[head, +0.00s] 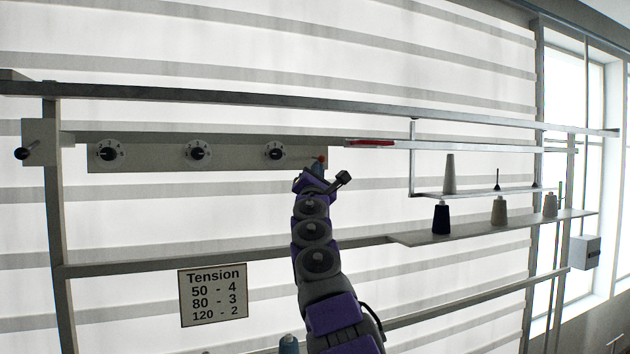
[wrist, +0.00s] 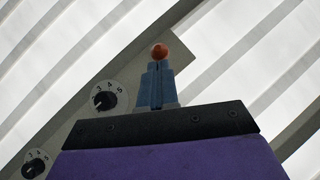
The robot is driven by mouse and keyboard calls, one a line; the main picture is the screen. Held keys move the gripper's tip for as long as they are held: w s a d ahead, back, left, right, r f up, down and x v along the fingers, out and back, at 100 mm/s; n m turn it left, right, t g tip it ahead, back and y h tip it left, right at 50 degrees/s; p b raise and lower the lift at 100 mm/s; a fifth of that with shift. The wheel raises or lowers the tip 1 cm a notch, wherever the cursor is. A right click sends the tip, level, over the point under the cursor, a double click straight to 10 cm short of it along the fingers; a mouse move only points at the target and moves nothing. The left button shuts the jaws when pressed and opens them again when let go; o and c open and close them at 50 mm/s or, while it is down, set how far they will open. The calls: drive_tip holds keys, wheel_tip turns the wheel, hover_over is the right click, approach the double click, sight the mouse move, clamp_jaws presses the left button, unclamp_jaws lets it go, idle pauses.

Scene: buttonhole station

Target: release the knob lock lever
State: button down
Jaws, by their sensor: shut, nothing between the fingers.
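A red ball (head: 322,158), which looks like the tip of the knob lock lever, is at the right end of the grey knob panel (head: 235,160). In the wrist view the orange-red ball (wrist: 160,50) appears right at the tips of my gripper (wrist: 157,68). The blue fingers are together with nothing between them. I cannot tell whether they touch the ball, and the rest of the lever is hidden. In the head view my gripper (head: 318,168) is at the panel's right end. The dials include a left one (head: 108,152), a middle one (head: 198,152) and a right one (head: 275,151).
A black-ended handle (head: 21,153) sticks out at the far left. A red item (head: 370,142) lies on the rail to the right. A shelf (head: 480,232) with thread cones is farther right. A tension sign (head: 213,294) hangs below the panel.

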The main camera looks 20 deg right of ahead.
drive_tip(key=r+n+g+y+p, duration=0.1)
drive_tip(key=y+p, duration=0.1)
drive_tip(key=p, duration=0.2)
drive_tip(key=shift+s+r+n+g+p, duration=0.15)
drive_tip(key=shift+r+n+g+p, duration=0.15)
drive_tip(key=shift+p, duration=0.1)
drive_tip(key=a+f+b+v, duration=0.1)
drive_tip(key=b+v, duration=0.8)
drive_tip(key=v, duration=0.4)
drive_tip(key=shift+w, duration=0.4)
drive_tip(key=shift+r, duration=0.1)
